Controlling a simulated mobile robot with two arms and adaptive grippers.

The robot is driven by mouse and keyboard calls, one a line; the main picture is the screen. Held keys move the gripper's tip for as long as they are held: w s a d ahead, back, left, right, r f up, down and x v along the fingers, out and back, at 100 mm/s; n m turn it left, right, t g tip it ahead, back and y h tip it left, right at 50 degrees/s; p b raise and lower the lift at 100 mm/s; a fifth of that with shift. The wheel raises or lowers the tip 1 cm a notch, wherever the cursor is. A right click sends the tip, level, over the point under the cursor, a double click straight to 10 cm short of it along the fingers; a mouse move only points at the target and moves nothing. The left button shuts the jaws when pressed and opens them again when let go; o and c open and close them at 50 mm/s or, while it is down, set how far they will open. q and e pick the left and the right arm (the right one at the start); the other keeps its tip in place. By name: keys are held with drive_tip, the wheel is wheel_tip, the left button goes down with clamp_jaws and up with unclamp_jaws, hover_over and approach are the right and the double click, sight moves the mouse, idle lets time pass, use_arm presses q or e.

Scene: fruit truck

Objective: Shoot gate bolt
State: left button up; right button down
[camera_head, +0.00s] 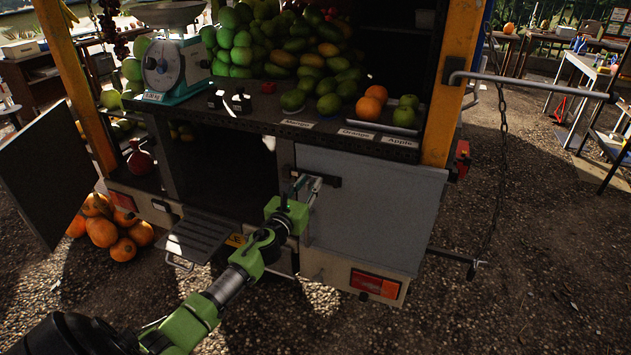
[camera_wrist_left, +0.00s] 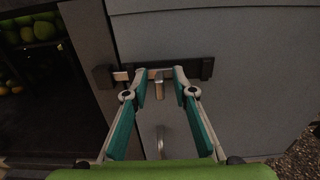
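The grey gate (camera_head: 370,210) stands closed at the truck's rear, right of a dark open compartment. Its bolt has a dark backplate (camera_head: 328,181), also seen in the left wrist view (camera_wrist_left: 207,69). A dark keeper (camera_wrist_left: 103,76) sits on the post to the left, and a short piece of silver bolt rod (camera_wrist_left: 122,76) shows beside it. How far the rod enters the keeper is hard to tell. My left gripper (camera_wrist_left: 162,72) is open, its fingers apart on either side of the bolt's small knob (camera_wrist_left: 159,88). Contact is unclear. My right gripper is not in view.
A metal pull handle (camera_wrist_left: 161,140) sits below the bolt, between the fingers. A fruit counter (camera_head: 270,118) overhangs above. A step (camera_head: 196,236) juts out at lower left, pumpkins (camera_head: 108,228) lie beyond it, and a chain (camera_head: 500,150) hangs at right.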

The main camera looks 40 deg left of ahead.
use_arm(q)
drive_tip(key=p+v, duration=0.1)
drive_tip(key=v, duration=0.6)
idle(0.4)
idle(0.4)
drive_tip(key=s+d+f+n+g+h, duration=0.1)
drive_tip(key=s+d+f+n+g, duration=0.15)
drive_tip(key=s+f+n, duration=0.65)
drive_tip(key=s+d+f+n+g, duration=0.1)
drive_tip(key=s+f+g, duration=0.15)
drive_tip(key=f, duration=1.25)
drive_tip(key=s+d+f+n+g+h, duration=0.1)
drive_tip(key=s+d+f+n+g, duration=0.3)
drive_tip(key=f, duration=0.9)
drive_tip(key=s+d+f+n+g, duration=0.2)
drive_tip(key=s+d+f+n, duration=0.3)
drive_tip(key=s, duration=0.7)
drive_tip(key=s+d+f+n+g+h, duration=0.1)
drive_tip(key=s+d+f+n+g, duration=0.2)
drive_tip(key=s, duration=1)
drive_tip(key=s+d+f+n+g+h, duration=0.1)
drive_tip(key=s+d+f+n+g, duration=0.1)
drive_tip(key=s+d+f+n, duration=0.5)
drive_tip(key=s+f+n, duration=0.1)
drive_tip(key=s+f, duration=0.3)
drive_tip(key=s, duration=0.1)
drive_tip(key=shift+s+f+n, duration=0.35)
drive_tip(key=shift+f+n, duration=0.05)
